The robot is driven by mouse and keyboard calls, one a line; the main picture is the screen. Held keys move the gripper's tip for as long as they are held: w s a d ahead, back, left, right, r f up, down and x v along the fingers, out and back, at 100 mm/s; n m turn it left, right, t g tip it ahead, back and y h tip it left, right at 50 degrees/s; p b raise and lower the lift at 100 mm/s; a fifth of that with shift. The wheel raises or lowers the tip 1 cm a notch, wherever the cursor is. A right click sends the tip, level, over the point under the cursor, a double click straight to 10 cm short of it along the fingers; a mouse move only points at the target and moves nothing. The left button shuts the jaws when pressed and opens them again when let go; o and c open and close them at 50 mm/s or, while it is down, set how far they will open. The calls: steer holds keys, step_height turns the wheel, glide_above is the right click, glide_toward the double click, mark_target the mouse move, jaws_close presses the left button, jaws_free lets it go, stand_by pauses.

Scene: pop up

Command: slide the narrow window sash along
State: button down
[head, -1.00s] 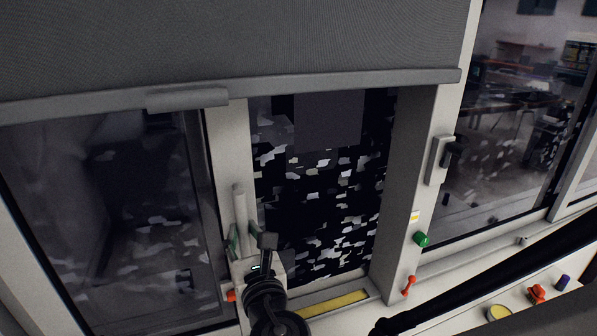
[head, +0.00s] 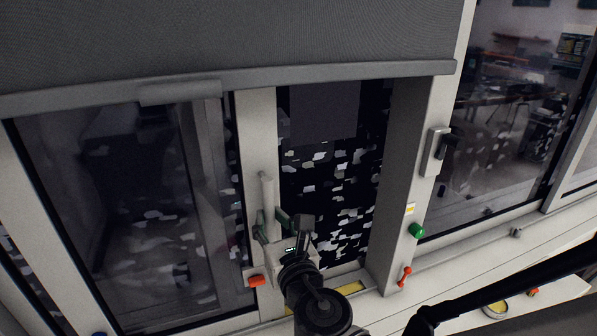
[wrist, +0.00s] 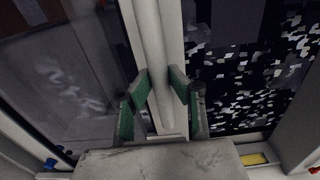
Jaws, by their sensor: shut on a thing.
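The window sash has a pale upright stile (head: 257,130) at its right edge and dark glass (head: 130,220) to the left. A pale vertical bar handle (head: 266,190) stands on the stile. My gripper (head: 270,224), with green finger pads, is shut around the lower part of this handle. In the wrist view my gripper (wrist: 160,88) has one pad on each side of the handle (wrist: 150,35). To the right of the stile is a dark opening (head: 335,180) with speckled grey patches behind it.
A grey blind (head: 230,40) hangs across the top. A fixed post (head: 405,180) bounds the opening on the right, with a green knob (head: 417,230) and red lever (head: 404,276). An orange-red object (head: 257,281) lies by the stile's foot. Another window handle (head: 436,150) is farther right.

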steer(key=w+d, duration=0.3)
steer(key=d, duration=0.8)
stand_by(1.0)
steer(key=shift+w+d, duration=0.1)
steer(key=shift+w+d+b, duration=0.5)
steer(key=shift+w+d, duration=0.45)
steer(key=shift+d, duration=2.2)
steer(key=shift+w+d+b, duration=0.55)
steer(key=shift+w+d, duration=0.4)
steer(key=shift+d, duration=2.15)
steer(key=shift+w+d+b, duration=0.5)
steer(key=shift+w+d, duration=0.45)
steer(key=shift+d, duration=2.2)
steer(key=c, duration=2)
jaws_free()
steer(key=shift+c, duration=0.2)
steer(key=o, duration=0.5)
